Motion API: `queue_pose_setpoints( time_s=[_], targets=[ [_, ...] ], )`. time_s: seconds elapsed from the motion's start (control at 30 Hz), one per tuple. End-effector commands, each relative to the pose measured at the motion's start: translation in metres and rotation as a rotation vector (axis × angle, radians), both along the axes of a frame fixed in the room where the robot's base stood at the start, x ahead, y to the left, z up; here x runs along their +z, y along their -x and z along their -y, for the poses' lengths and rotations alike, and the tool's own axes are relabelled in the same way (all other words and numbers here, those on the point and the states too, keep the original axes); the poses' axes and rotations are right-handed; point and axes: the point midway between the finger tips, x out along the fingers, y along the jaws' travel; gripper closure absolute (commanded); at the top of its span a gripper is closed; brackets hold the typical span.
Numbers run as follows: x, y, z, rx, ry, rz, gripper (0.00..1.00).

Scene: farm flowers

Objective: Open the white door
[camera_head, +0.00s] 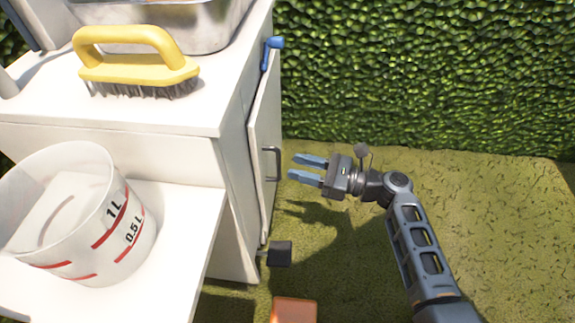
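The white door (263,142) is on the right side of the white cabinet and looks closed or nearly so. It is seen at a steep angle. A dark handle (278,164) stands out from it near its middle. My gripper (298,169) is just right of the handle, with its two blue-grey fingers pointing left toward it. The fingers are apart with a gap between them and nothing shows in the gap. The fingertips look apart from the handle, though depth is hard to judge.
A yellow brush (137,54) and a metal basin (160,24) are on the cabinet top (60,95). A measuring bucket (78,215) stands on a lower white shelf (190,225). A black block (280,253) juts out below the door. An orange block (293,310) is below. Grass is open at right before a hedge.

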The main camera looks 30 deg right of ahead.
Motion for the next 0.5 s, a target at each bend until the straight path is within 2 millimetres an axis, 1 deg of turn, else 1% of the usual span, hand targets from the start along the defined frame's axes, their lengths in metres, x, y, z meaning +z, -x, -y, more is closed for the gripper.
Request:
queue_pose_setpoints(
  time_s=[0.03,0.2,0.33,0.5],
  targets=[
    [-0.002,-0.006,-0.006,0.002,0.001,0.001,0.62],
    [-0.002,-0.020,-0.019,0.001,0.002,0.001,0.62],
    [-0.001,-0.025,-0.023,0.000,0.002,0.001,0.62],
    [0.000,-0.026,-0.024,-0.001,0.001,0.000,0.62]
  ],
)
